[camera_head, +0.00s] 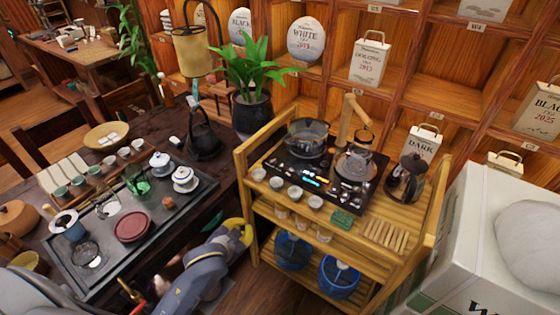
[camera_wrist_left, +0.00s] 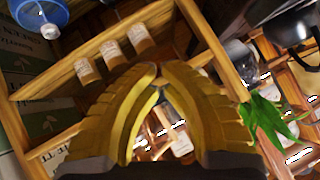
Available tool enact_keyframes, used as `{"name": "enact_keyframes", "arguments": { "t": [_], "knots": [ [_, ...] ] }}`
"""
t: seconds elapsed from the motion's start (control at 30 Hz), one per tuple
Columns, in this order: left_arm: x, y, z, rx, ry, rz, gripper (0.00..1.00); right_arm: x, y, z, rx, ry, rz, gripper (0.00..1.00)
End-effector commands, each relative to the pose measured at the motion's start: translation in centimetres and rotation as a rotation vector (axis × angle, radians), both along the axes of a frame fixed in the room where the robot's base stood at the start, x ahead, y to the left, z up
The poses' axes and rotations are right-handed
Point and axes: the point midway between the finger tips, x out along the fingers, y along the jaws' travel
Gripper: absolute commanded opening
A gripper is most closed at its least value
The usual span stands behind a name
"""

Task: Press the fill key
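The black electric tea stove (camera_head: 325,182) sits on top of the wooden cart, with a lit blue display (camera_head: 312,181) on its front. Its keys are too small to tell apart, so I cannot pick out the fill key. A glass pot (camera_head: 307,138) and a glass kettle (camera_head: 360,162) stand on the stove. My left gripper (camera_head: 243,228), with yellow fingers, is low beside the cart's left front post, apart from the stove. In the left wrist view its fingertips (camera_wrist_left: 158,68) meet, with nothing held between them. My right gripper is not in view.
Small white cups (camera_head: 295,193) and a green block (camera_head: 343,218) lie in front of the stove. A potted plant (camera_head: 252,85) stands behind the cart's left side. The tea tray table (camera_head: 90,285) is at left.

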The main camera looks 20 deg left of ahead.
Motion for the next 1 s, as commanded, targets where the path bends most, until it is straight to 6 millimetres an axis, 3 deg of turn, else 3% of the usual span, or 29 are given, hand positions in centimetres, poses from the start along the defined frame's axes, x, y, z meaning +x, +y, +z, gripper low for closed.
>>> {"name": "enact_keyframes", "arguments": {
  "t": [0.03,0.2,0.5,0.7,1.0],
  "knots": [
    [1.9,-0.2,1.3,-0.039,-0.038,-0.009,0.00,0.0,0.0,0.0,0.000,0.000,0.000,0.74],
    [7.7,-1.3,5.1,-0.207,-0.148,-0.041,0.00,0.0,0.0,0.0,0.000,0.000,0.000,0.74],
    [14.5,-1.7,11.0,-0.439,-0.266,-0.074,0.00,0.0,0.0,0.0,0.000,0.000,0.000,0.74],
    [16.5,-1.6,13.0,-0.517,-0.297,-0.081,0.00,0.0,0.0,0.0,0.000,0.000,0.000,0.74],
    [17.0,-1.5,13.6,-0.538,-0.306,-0.083,0.00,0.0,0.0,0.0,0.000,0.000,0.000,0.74]
  ]
}}
